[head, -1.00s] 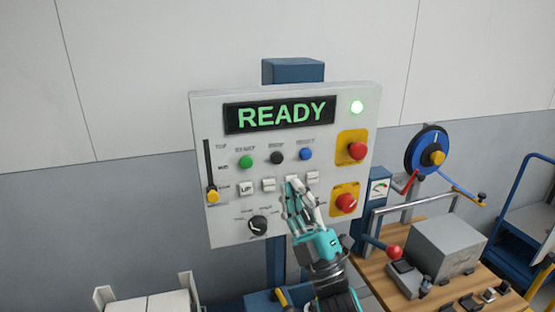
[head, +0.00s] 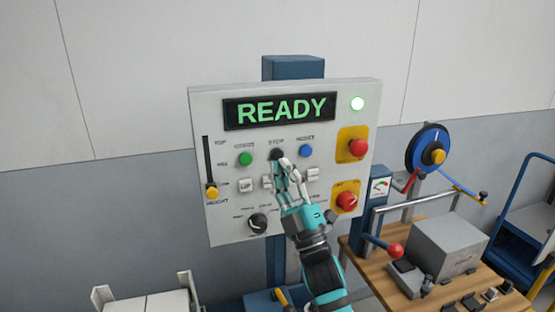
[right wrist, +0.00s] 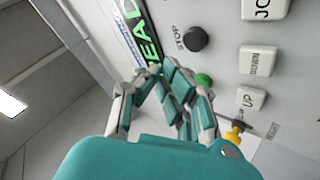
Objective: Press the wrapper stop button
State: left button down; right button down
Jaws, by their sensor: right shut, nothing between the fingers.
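The black stop button (head: 276,153) sits in the middle of the top button row on the grey control panel (head: 226,220), under the word STOP. It also shows in the right wrist view (right wrist: 195,39). My right gripper (head: 281,164) is shut and empty, with its fingertips just in front of the button's lower edge in the head view. In the right wrist view the fingertips (right wrist: 160,72) appear apart from the button. I see no clear contact. The panel display (head: 281,111) reads READY in green. My left gripper is not in view.
A green button (head: 246,159) and a blue button (head: 306,151) flank the stop button. White buttons and a black knob (head: 257,223) lie below. Red knobs (head: 358,148) on yellow plates are at the right, a yellow-handled slider (head: 211,192) at the left.

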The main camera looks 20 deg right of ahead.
jog(key=shift+w+b, duration=0.3)
jog(key=shift+w, duration=0.85)
jog(key=shift+w, duration=0.1)
dwell(0.6)
jog(key=shift+w, duration=0.3)
jog(key=shift+w+a+b, duration=0.1)
jog(key=shift+w+b, duration=0.4)
jog(key=shift+b, duration=0.05)
dwell(0.6)
jog(key=shift+s, duration=0.2)
jog(key=shift+s+p, duration=0.3)
jog(key=shift+s, duration=0.45)
jog(key=shift+s, duration=0.1)
